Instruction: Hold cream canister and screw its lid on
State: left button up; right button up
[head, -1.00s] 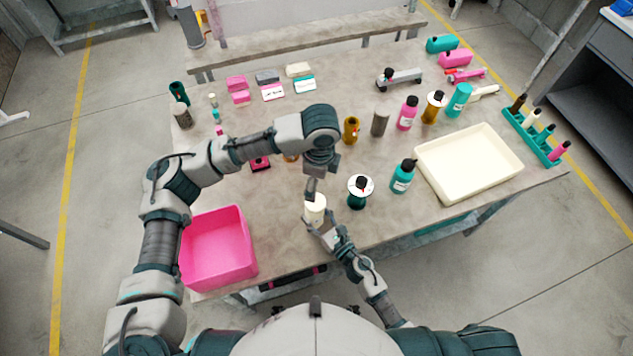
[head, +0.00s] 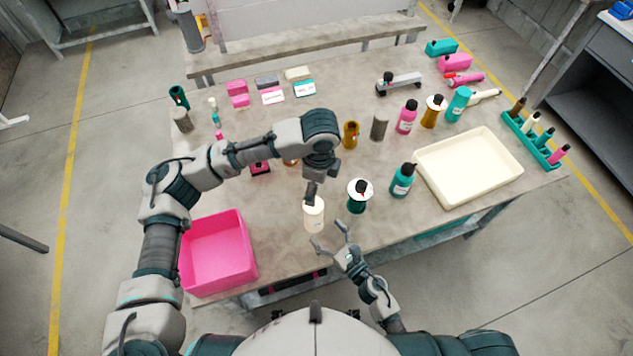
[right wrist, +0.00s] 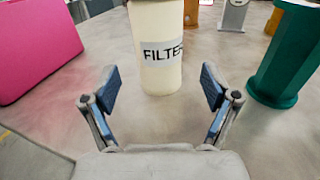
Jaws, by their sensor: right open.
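The cream canister (head: 314,216) stands upright on the table near its front edge. In the right wrist view the canister (right wrist: 157,50) shows a white label reading "FILTER", and its top is cut off. My left gripper (head: 311,196) points down at the top of the canister. Its fingers look narrow and dark there, and I cannot tell whether they hold a lid; no separate lid shows clearly. My right gripper (head: 331,232) is open and empty, in front of the canister and apart from it. Its two fingers also show spread in the right wrist view (right wrist: 160,88).
A pink bin (head: 218,250) stands to the left. A dark green container with a white top (head: 357,196) stands close on the right, with a teal bottle (head: 402,181) beyond it. A cream tray (head: 463,193) lies farther right. Several bottles stand behind.

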jog(key=v, duration=0.6)
jog(key=shift+s+d, duration=0.15)
jog(key=shift+d, duration=0.05)
